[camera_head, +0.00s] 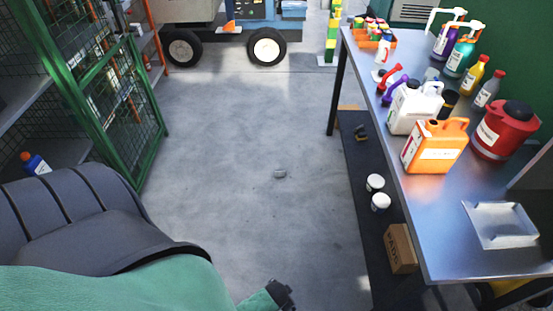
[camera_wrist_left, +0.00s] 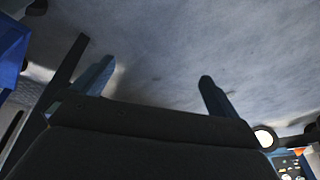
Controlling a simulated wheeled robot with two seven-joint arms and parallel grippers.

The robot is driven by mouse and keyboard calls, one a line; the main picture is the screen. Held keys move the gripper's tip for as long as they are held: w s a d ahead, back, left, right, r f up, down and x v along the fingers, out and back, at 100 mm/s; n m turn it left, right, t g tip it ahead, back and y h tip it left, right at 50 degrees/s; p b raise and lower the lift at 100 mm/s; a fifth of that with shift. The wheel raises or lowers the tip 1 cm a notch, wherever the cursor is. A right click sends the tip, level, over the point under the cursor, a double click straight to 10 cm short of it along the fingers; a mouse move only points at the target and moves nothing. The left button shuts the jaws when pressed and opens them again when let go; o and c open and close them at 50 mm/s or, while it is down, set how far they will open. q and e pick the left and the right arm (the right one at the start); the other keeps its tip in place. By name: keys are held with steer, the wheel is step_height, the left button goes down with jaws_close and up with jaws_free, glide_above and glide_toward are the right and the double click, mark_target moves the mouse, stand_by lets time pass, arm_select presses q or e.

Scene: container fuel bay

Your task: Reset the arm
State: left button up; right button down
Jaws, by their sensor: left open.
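My left gripper (camera_wrist_left: 156,74) shows in the left wrist view with its two dark fingers spread wide apart. Nothing is between them, and grey concrete floor lies beyond. In the head view, large grey ribbed and green shapes fill the lower left, probably my own arm. A small dark piece shows at the bottom edge there; I cannot tell whether it is part of a gripper. My right gripper is in neither view.
A metal workbench (camera_head: 408,235) on the right holds an orange canister (camera_head: 436,146), a white jug (camera_head: 413,107) and a red can (camera_head: 503,132). A green mesh cage (camera_head: 150,150) stands left. A wheeled vehicle (camera_head: 268,47) is at the back. The middle floor is mostly clear.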

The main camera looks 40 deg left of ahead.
arm_select(q)
steer(key=s+d+f+n+g+h, duration=0.1)
steer(key=s+d+f+g, duration=0.1)
steer(key=s, duration=0.5)
steer(key=shift+s+f, duration=0.15)
steer(key=shift+f, duration=0.15)
steer(key=shift+a, duration=0.1)
